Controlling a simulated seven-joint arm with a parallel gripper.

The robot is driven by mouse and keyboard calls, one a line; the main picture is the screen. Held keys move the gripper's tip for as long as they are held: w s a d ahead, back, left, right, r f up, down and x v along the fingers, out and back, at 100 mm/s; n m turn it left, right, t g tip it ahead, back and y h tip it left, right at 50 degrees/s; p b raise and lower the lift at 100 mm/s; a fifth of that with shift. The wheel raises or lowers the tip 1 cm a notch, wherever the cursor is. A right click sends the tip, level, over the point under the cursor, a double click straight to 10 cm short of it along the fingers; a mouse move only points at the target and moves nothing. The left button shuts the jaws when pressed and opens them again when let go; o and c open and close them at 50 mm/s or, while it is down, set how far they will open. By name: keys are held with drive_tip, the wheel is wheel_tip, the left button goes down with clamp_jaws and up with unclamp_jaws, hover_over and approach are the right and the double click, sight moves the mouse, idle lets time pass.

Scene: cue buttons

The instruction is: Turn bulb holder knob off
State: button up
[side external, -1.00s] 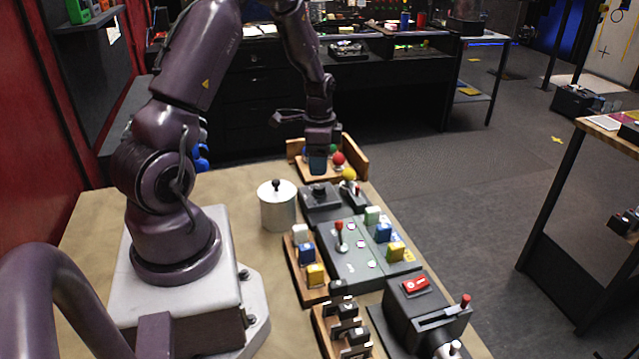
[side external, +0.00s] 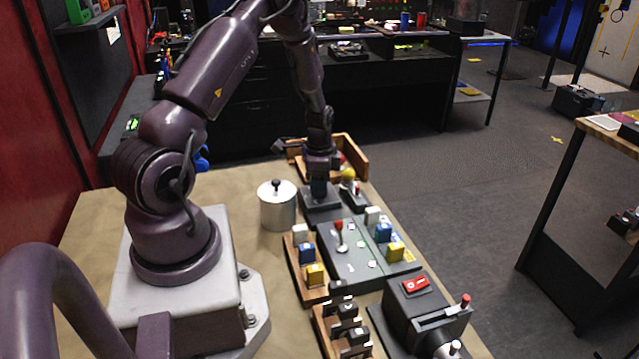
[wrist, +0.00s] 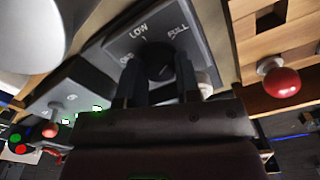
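The dark knob (wrist: 158,62) sits on a grey box (wrist: 200,50) marked LOW and FULL, with a third label partly hidden at left. In the side view the box (side external: 322,205) lies under my gripper (side external: 318,190), which points down and hides the knob. In the wrist view my gripper (wrist: 157,84) is open, with one finger on each side of the knob. I cannot tell whether the fingers touch it. The yellow bulb (side external: 348,174) stands in its holder just right of the gripper. The knob's exact setting is hard to read.
A metal pot with a black knob (side external: 277,207) stands close left of the box. A wooden tray (side external: 354,157) with a red ball (wrist: 282,82) is behind. A grey panel with a red lever (side external: 339,232) and coloured blocks lies in front.

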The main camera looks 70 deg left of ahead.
drive_tip(key=shift+n, duration=0.5)
drive_tip(key=n, duration=0.4)
drive_tip(key=shift+n, duration=0.4)
drive_tip(key=n, duration=1.2)
drive_tip(key=shift+n, duration=0.4)
drive_tip(key=n, duration=0.5)
drive_tip(key=shift+n, duration=0.4)
drive_tip(key=o, duration=0.9)
drive_tip(key=shift+o, duration=0.2)
